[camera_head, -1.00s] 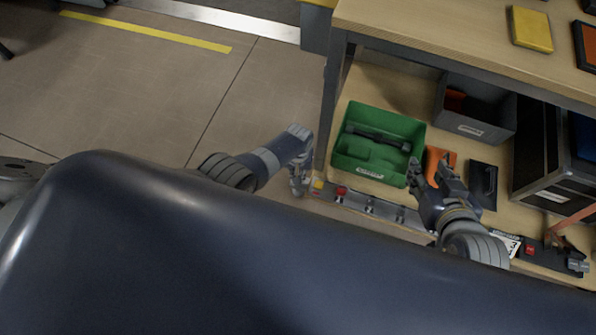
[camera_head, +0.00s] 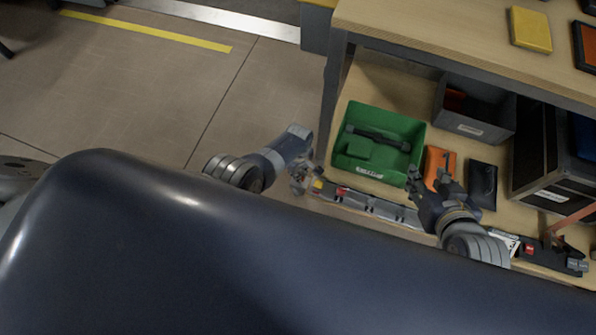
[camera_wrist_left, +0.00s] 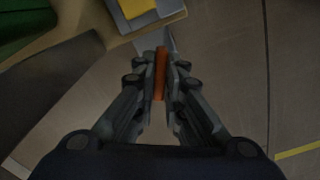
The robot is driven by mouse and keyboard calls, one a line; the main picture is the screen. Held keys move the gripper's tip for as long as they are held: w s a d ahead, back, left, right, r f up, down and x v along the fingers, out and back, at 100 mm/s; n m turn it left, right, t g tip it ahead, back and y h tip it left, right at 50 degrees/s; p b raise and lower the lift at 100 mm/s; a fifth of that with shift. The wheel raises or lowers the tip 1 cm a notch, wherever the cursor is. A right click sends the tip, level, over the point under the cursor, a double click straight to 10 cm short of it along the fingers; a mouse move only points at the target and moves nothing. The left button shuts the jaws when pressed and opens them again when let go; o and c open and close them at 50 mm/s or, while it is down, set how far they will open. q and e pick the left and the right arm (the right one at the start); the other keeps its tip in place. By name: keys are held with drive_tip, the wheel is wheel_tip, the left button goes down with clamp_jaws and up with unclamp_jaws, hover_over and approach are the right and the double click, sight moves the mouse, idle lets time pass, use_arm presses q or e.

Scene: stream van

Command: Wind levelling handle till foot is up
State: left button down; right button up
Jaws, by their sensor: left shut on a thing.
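My left gripper (camera_head: 302,180) is beside the left front end of the low shelf, next to a yellow part. In the left wrist view the left gripper (camera_wrist_left: 162,85) is shut on an orange-red handle (camera_wrist_left: 161,70), which stands upright between its fingers. I take this to be the levelling handle; in the head view the gripper hides it. The foot cannot be made out in either view. My right gripper (camera_head: 428,180) is over the low shelf, near the orange item; its fingers look spread, with nothing seen between them.
A green tray (camera_head: 338,160) holding dark tools stands on the shelf. Near it are an orange item (camera_head: 440,158), a black pouch (camera_head: 482,185), a grey bin (camera_head: 470,127) and a black case (camera_head: 535,165). The workbench top (camera_head: 430,25) overhangs them. The floor (camera_head: 130,100) at left is clear.

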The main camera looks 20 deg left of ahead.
use_arm(q)
drive_tip(key=shift+s+n, duration=0.1)
drive_tip(key=shift+n, duration=0.4)
idle(0.3)
drive_tip(key=c, duration=1.7)
unclamp_jaws()
drive_tip(key=shift+r, duration=0.2)
drive_tip(key=shift+r, duration=3.6)
